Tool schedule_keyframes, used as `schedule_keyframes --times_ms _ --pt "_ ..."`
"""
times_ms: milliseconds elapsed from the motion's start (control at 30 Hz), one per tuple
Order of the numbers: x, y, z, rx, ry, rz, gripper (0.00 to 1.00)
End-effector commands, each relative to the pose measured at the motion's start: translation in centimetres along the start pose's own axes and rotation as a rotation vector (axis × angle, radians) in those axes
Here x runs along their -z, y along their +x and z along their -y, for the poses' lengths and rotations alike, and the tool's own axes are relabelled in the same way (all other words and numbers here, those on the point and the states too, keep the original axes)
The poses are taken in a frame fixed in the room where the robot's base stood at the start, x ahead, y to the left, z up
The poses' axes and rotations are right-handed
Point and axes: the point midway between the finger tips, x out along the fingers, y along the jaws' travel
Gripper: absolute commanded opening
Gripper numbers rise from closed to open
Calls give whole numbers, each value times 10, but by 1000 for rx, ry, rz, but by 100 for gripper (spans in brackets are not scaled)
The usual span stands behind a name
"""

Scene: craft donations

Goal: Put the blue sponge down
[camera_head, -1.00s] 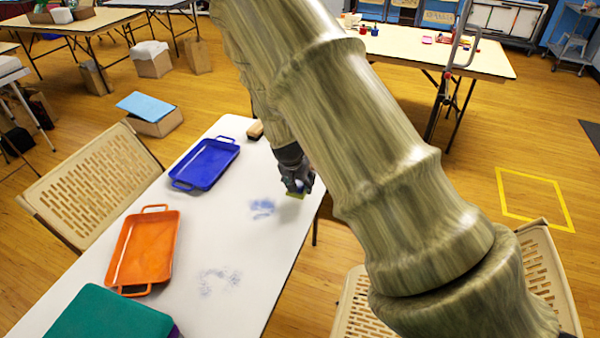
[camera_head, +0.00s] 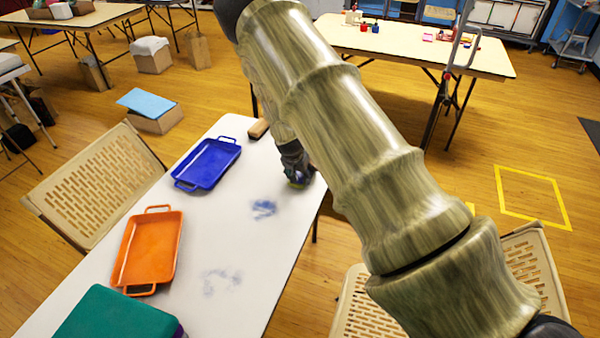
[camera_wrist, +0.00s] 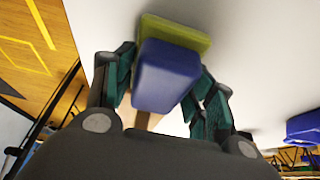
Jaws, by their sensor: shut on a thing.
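The blue sponge (camera_wrist: 167,75) has a yellow-green layer (camera_wrist: 178,32) on its far side. My gripper (camera_wrist: 165,82) is shut on it, with one finger at each side in the wrist view. In the head view my gripper (camera_head: 297,172) is near the right edge of the white table (camera_head: 240,250), and only a bit of yellow-green shows below the fingers. The sponge is at or just above the tabletop; I cannot tell whether it touches. My arm hides part of the table's far right side.
A blue tray (camera_head: 207,163), an orange tray (camera_head: 148,250) and a green-topped box (camera_head: 115,318) lie along the table's left side. Blue smudges (camera_head: 264,208) mark the bare middle. Chairs stand on both sides.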

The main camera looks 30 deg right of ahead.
Motion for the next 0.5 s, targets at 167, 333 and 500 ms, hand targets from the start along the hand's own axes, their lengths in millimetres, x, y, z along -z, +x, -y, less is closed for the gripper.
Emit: schedule_keyframes --times_ms 167,333,500 --pt "-2 4 0 0 0 0 20" --pt "-2 4 0 0 0 0 20" --pt "-4 8 0 0 1 0 20"
